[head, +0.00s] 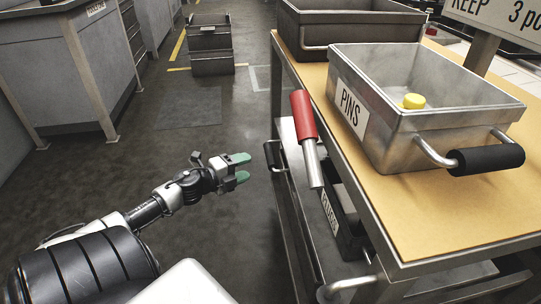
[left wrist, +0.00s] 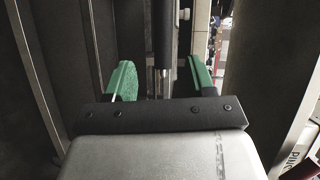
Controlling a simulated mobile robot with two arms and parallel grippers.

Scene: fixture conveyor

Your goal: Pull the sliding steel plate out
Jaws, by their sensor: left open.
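My right gripper is not in view.
A red-handled lever (head: 303,115) hangs at the cart's side, just right of the dark handle. A PINS bin (head: 375,135) holding a yellow piece (head: 413,101) stands on the tan tabletop (head: 430,215). A PLUGS bin (head: 345,225) sits below.

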